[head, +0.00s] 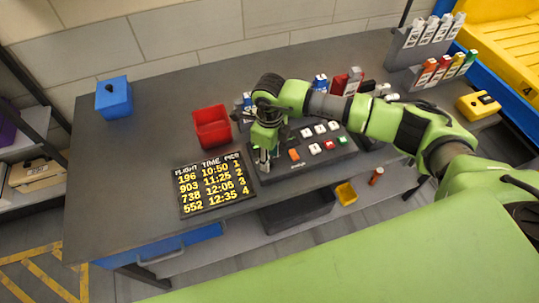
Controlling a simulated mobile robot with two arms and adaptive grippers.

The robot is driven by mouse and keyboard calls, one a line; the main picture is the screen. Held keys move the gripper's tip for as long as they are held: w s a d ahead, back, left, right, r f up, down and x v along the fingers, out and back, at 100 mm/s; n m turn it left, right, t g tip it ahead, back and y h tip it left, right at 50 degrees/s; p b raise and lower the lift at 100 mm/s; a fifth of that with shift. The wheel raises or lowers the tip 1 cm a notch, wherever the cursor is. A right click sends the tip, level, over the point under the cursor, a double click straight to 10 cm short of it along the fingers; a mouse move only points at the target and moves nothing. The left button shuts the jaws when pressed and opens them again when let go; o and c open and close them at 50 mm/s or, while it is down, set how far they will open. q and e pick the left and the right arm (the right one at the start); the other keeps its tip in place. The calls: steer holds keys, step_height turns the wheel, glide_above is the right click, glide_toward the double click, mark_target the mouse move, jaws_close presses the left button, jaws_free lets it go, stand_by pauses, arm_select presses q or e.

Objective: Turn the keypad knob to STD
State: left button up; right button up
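The dark keypad (330,160) lies on the grey table and carries several white, red and orange keys. My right gripper (264,160) points down over the keypad's left end. Its fingers are low, at or just above the panel. The knob and its STD marking cannot be made out; the gripper and wrist cover that end of the keypad. The fingers are too small and partly hidden to show whether they are apart or closed on something. My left gripper is not in view.
A flight-time board (213,186) lies left of the keypad, with a red bin (212,128) behind it. A blue box (114,97) stands at the far left. Racks of tags (422,45) and a yellow button box (478,105) are at the right. The table's left part is clear.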

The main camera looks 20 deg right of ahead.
mark_target(270, 159)
jaws_close()
steer(key=shift+f+n+b, duration=0.15)
steer(key=shift+n+b, duration=0.25)
steer(key=shift+b, duration=0.35)
steer(key=n+b, duration=0.6)
steer(key=b, duration=0.2)
steer(key=shift+n+b, duration=1.1)
steer(key=shift+b, duration=0.35)
steer(key=shift+r, duration=0.2)
jaws_free()
step_height(270, 159, up, 12)
